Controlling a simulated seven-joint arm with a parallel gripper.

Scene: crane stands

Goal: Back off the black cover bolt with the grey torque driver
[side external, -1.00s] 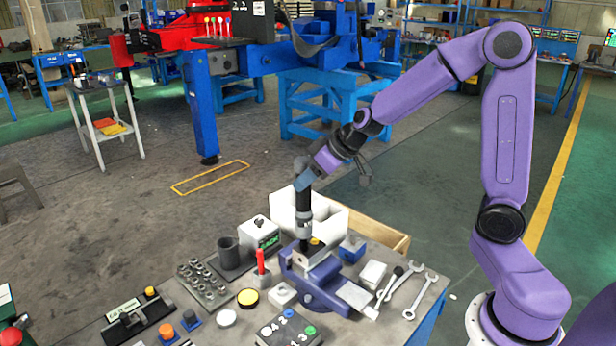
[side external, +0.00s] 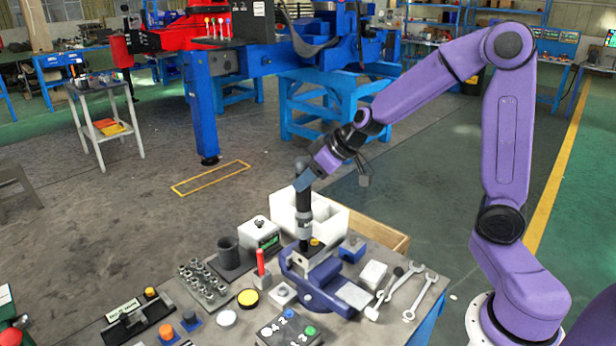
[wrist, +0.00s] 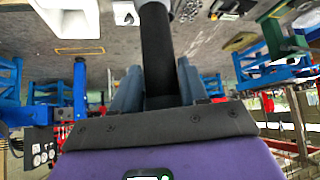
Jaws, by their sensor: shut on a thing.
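My gripper (side external: 304,178) is shut on the grey torque driver (side external: 303,212), which has a dark handle and a grey collar. The driver stands about upright, its tip down at the block (side external: 308,262) in the blue vise (side external: 318,292). In the wrist view the dark handle (wrist: 156,45) runs between the two blue-grey fingers of my gripper (wrist: 158,88). The black cover bolt is not distinguishable; the driver's lower end covers that spot. I cannot tell whether the tip is seated on it. A yellow-orange piece (side external: 315,241) shows just beside the driver's lower end.
A white open bin (side external: 335,222) stands behind the driver. A red-handled tool (side external: 261,264), a dark cup (side external: 229,252) and a white box with a green display (side external: 260,234) stand to the left. Wrenches (side external: 420,297) lie at the right. Front left holds buttons and sockets.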

